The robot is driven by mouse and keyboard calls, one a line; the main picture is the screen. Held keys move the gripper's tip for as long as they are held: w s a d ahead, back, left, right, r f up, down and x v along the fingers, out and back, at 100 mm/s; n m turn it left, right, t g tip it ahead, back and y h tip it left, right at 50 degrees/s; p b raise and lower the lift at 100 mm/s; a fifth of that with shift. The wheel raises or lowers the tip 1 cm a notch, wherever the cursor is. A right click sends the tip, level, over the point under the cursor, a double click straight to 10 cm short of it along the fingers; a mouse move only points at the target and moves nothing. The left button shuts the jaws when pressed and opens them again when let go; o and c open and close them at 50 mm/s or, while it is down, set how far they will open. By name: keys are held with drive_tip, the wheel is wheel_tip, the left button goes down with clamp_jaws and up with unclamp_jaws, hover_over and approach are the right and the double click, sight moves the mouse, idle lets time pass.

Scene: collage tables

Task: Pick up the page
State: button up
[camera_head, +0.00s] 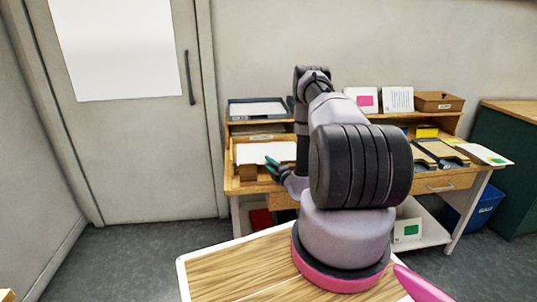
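Several sheets could be the page; I cannot tell which one is meant. White paper (266,152) lies in a wooden tray (242,172) at the left of the desk. A page with coloured patches (484,154) lies flat at the desk's right end, partly over its edge. My gripper (271,163) is at the front of the wooden tray, over or beside the white paper. Its dark green fingers point left and look apart, with nothing visible between them. My arm hides the middle of the desk.
A dark tray with paper (257,109) stands on the upper shelf. Cards (398,99) and a brown box (438,102) stand at the upper right. A blue bin (485,208) is below right. A door (135,150) is at left.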

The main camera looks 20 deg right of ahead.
drive_tip(key=shift+c, duration=0.3)
clamp_jaws()
